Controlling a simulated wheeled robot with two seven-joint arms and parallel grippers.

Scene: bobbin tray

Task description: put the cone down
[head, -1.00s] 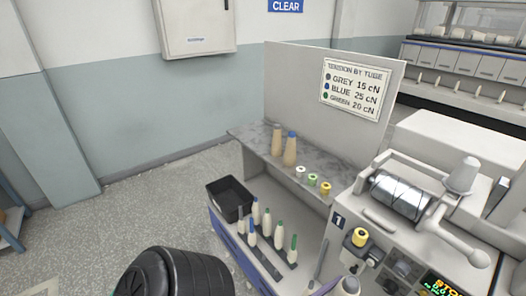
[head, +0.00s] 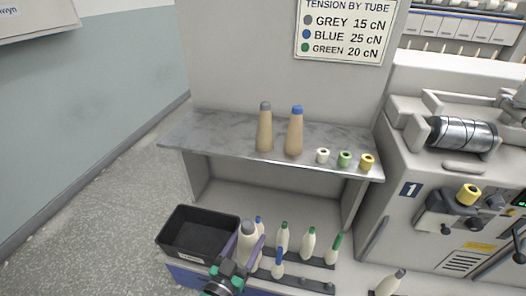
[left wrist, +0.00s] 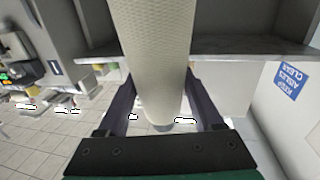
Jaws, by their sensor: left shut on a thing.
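My left gripper (head: 246,251) is shut on a cream cone (head: 246,243) with a grey tip, its purple-grey fingers on either side of it. The cone is about upright in front of the pegged rack, beside the black bin's right end. In the left wrist view the cone (left wrist: 152,60) runs between the two fingers and hides much of the scene. Whether its base touches anything cannot be told. My right gripper is not in view.
A black bin (head: 172,244) stands at left. Several blue- and green-tipped cones stand on the dark rack (head: 318,262). Two tan cones (head: 294,135) and three small spools stand on the grey shelf (head: 220,135).

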